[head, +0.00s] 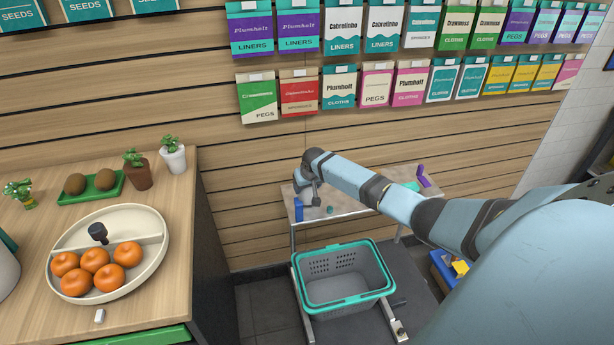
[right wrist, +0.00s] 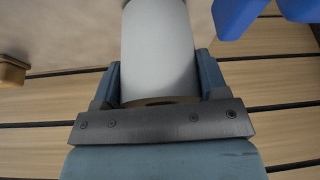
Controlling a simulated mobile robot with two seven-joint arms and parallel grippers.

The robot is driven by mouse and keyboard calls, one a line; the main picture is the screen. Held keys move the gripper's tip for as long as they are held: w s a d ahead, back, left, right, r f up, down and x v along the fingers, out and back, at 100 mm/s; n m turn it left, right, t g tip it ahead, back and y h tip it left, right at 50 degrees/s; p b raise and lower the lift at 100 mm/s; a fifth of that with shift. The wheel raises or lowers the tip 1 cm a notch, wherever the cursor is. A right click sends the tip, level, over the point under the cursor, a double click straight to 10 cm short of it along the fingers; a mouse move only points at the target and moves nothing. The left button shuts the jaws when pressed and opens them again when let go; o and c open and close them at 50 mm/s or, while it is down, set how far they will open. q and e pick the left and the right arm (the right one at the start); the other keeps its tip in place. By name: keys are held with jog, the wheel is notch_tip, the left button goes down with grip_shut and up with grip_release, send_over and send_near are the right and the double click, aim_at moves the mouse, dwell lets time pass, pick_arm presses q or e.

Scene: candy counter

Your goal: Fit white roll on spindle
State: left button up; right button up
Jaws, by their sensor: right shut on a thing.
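In the right wrist view a plain white roll (right wrist: 158,42) sits between the two fingers of my right gripper (right wrist: 158,82), which is shut on it. A brown core edge shows at the roll's near end; its far end runs out of the picture. In the head view my right arm reaches from the right to a small table (head: 350,208) by the slatted wall. The gripper end (head: 306,188) is over the table's left part, small and partly hidden by the arm. I cannot make out the roll or a spindle clearly there. My left gripper is not in view.
A blue upright piece (head: 299,211) stands at the table's left end, a purple piece (head: 423,176) at its right. Blue parts (right wrist: 240,14) show close right of the roll. A grey basket with teal rim (head: 340,249) stands in front. A wooden counter (head: 178,230) is left.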

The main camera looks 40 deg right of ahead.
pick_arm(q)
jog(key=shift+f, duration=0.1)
pick_arm(e)
jog(key=shift+f, duration=0.25)
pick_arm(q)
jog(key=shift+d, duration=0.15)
pick_arm(e)
jog(key=o, duration=1)
jog(key=shift+r, duration=0.15)
pick_arm(q)
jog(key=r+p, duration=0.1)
jog(key=p, duration=0.1)
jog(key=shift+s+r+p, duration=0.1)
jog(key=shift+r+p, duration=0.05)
jog(key=shift+p, duration=0.25)
pick_arm(e)
jog(key=v, duration=1.3)
jog(key=shift+s+r, duration=0.15)
jog(key=shift+r, duration=0.05)
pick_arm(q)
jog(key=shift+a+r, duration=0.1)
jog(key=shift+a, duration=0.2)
pick_arm(e)
jog(key=shift+a, duration=0.1)
